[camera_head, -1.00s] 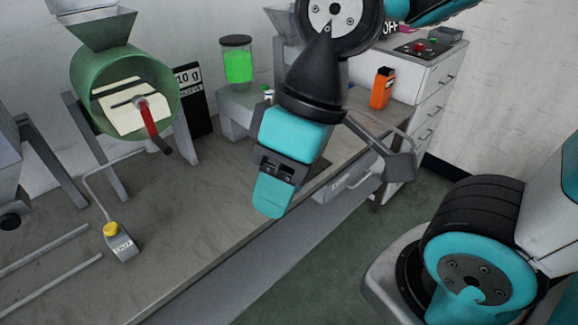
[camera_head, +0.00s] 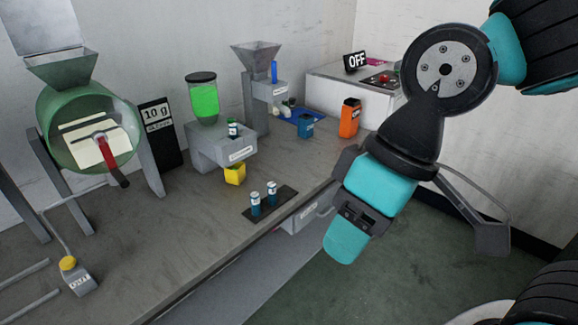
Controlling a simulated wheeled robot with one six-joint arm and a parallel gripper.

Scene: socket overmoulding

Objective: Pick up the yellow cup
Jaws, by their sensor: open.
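The yellow cup (camera_head: 235,174) is a small block-like container on the bench, just below the front of the grey dispenser (camera_head: 222,148) with the green-filled jar. My gripper (camera_head: 346,243) points down in front of the bench edge, to the right of the cup and nearer the camera. It is apart from the cup and holds nothing that I can see. The far side of its jaws is hidden.
An orange container (camera_head: 350,118) and a blue tray (camera_head: 298,117) are further back. A green drum machine (camera_head: 88,125) is at left.

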